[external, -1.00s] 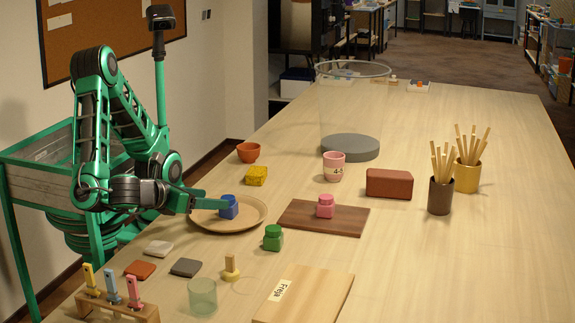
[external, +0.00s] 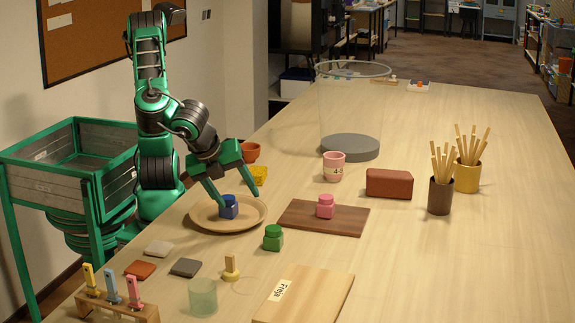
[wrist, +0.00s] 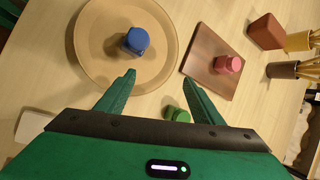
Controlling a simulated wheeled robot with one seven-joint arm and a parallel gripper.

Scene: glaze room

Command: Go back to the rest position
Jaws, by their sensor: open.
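My gripper (external: 238,186) is open and empty, with its two green fingers spread above the round tan plate (external: 205,222). The blue jar (external: 228,207) stands on the plate, close to the left fingertip in the external view; I cannot tell whether they touch there. In the wrist view the blue jar (wrist: 136,41) lies beyond the fingertips, apart from them, on the plate (wrist: 95,70). My gripper (wrist: 160,85) has nothing between its fingers.
A pink jar (external: 325,206) stands on a brown board (external: 345,222). A green jar (external: 272,237) is in front. A clear cylinder (external: 350,105) stands farther back.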

